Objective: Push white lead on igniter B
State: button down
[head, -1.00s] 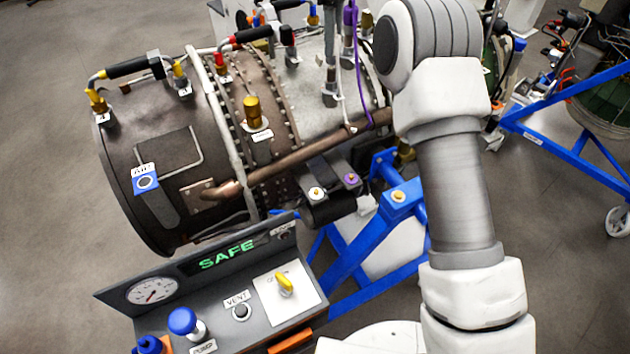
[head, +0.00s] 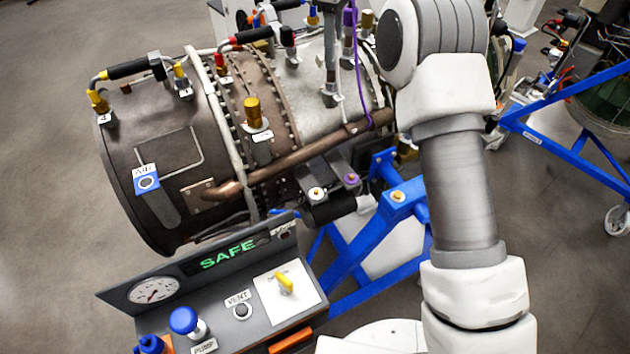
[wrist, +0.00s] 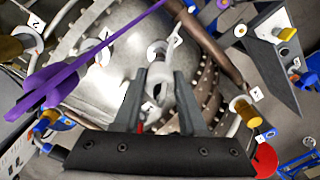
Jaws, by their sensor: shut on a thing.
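My gripper (wrist: 160,76) is over the light grey engine casing, its two dark fingers closed around a white round-ended piece (wrist: 158,90), which looks like the white lead's end. How far it sits on the fitting below, igniter B, is hidden. My gripper (head: 330,88) also shows in the head view, left of my arm, pointing down at the casing. A purple lead (wrist: 88,68) with a purple connector runs at the left of the wrist view. No igniter letter is readable.
The brown turbine (head: 160,135) rests on a blue stand (head: 345,265). A box below the pipe carries a white terminal (head: 317,194) and a purple terminal (head: 352,180). A grey panel (head: 225,320) reading SAFE stands in front.

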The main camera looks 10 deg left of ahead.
dwell(0.3)
jog(key=shift+c, duration=1.1)
grip_release()
notch_tip(320, 180, up, 2)
jog(key=shift+r+p, duration=0.2)
jog(key=shift+p, duration=1)
jog(key=shift+r, duration=2.25)
jog(key=shift+r, duration=0.1)
